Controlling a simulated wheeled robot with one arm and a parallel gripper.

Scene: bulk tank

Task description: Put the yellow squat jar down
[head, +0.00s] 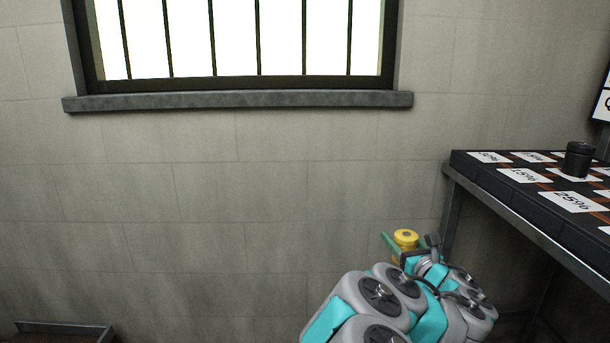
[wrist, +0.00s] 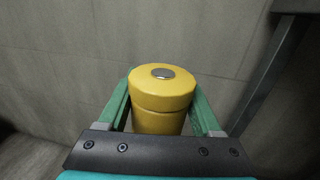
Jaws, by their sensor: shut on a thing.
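The yellow squat jar (wrist: 161,95) is a yellow cylinder with a lid and a grey disc on top. In the wrist view it sits upright between the two green fingers of my gripper (wrist: 160,108), which is shut on it. In the head view the jar (head: 405,237) shows small at the end of my arm, in front of the wall. My gripper (head: 400,249) is partly hidden there by my own arm. The jar is held in the air, left of the table and lower than its top.
A table (head: 521,219) with a dark top and white percentage cards stands at the right. A black jar (head: 578,160) stands on it. A barred window (head: 240,45) with a grey sill is in the back wall. A low box-like object (head: 64,332) is at the bottom left.

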